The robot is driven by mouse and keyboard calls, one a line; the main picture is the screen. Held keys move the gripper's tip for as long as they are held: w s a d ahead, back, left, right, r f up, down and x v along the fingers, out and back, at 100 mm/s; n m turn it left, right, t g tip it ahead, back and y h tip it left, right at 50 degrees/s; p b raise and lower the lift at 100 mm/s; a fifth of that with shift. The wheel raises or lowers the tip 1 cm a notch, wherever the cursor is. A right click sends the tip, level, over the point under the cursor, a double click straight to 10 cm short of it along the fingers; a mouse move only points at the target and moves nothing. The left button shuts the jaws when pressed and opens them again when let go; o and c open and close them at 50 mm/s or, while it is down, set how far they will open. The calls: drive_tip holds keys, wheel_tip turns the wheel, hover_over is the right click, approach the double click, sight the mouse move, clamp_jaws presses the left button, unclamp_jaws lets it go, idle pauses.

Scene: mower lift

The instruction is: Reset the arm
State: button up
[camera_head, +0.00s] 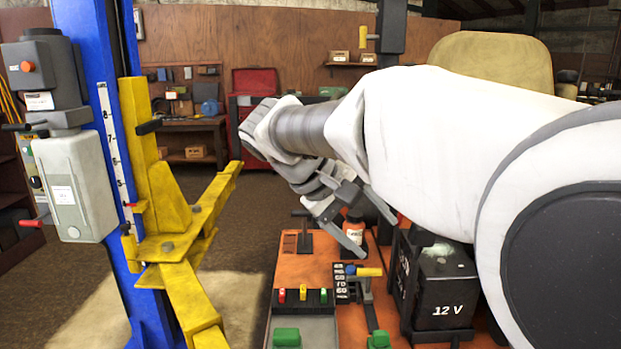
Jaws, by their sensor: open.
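My arm reaches in from the right edge across the picture. Its wrist bends down, and my gripper (372,232) hangs over the orange mower deck (315,262), its fingers apart. One finger is in front of a small bottle with an orange-red label (353,228); I cannot tell whether they touch. I see nothing held between the fingers.
A blue lift post (103,120) with yellow arms (185,225) stands at left, carrying a grey control box (75,185). A 12 V battery (444,285) sits right of the gripper. Levers, including a yellow-handled one (367,271), rise nearby. Floor between post and mower is clear.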

drive_tip(key=s+d+f+m+t+y, duration=0.1)
drive_tip(key=s+f+y, duration=0.3)
drive_tip(key=s, duration=0.5)
drive_tip(key=s+d+f+m+t+y, duration=0.1)
drive_tip(key=s+d+f+m+y, duration=0.2)
drive_tip(key=s, duration=0.7)
wheel_tip(320, 180, down, 2)
drive_tip(key=shift+d+f+t+y, duration=0.25)
drive_tip(key=shift+d+t+y, duration=0.05)
drive_tip(key=shift+t+y, duration=0.1)
